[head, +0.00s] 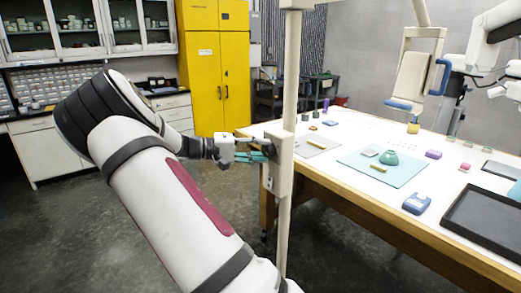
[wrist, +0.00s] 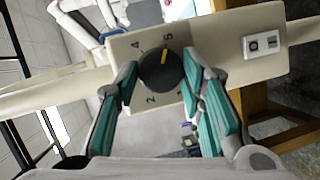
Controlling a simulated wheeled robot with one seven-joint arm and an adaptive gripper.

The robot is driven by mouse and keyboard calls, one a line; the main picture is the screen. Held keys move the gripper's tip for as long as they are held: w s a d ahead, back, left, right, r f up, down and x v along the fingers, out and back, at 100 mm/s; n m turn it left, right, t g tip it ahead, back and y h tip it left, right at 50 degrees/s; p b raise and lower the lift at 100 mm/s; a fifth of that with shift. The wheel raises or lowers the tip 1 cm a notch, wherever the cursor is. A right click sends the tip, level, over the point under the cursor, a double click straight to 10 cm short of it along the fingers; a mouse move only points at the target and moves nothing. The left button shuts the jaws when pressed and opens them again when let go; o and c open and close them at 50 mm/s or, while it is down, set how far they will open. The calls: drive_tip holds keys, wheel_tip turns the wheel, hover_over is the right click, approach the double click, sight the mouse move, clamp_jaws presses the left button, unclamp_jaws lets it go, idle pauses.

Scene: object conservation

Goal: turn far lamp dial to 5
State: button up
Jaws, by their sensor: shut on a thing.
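The lamp dial is a round black knob (wrist: 159,71) with a yellow pointer mark, on a cream control box (wrist: 215,38) with printed numbers. In the wrist view the mark points toward the 5. The numbers 4 and 2 also show beside the knob; other marks are hidden or unclear. My gripper (wrist: 161,64) has its teal-padded fingers closed on opposite sides of the knob. In the head view my gripper (head: 262,151) reaches the left side of the box (head: 279,158) on an upright cream post (head: 288,90). The knob itself is hidden there.
A small white switch plate (wrist: 263,43) sits on the box beside the dial. The worktable (head: 355,210) stands right behind the post, with a light blue mat (head: 350,160), teal pot (head: 389,158) and dark tray (head: 485,222). A cream lamp head (head: 415,75) hangs above. Floor at left is clear.

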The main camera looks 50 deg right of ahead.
drive_tip(key=shift+m, duration=0.4)
idle(0.3)
drive_tip(key=o, duration=1.1)
drive_tip(key=shift+o, duration=0.2)
drive_tip(key=v, duration=1.2)
drive_tip(key=shift+s+a+r, duration=0.1)
drive_tip(key=shift+s+r, duration=0.05)
drive_tip(key=shift+r, duration=0.05)
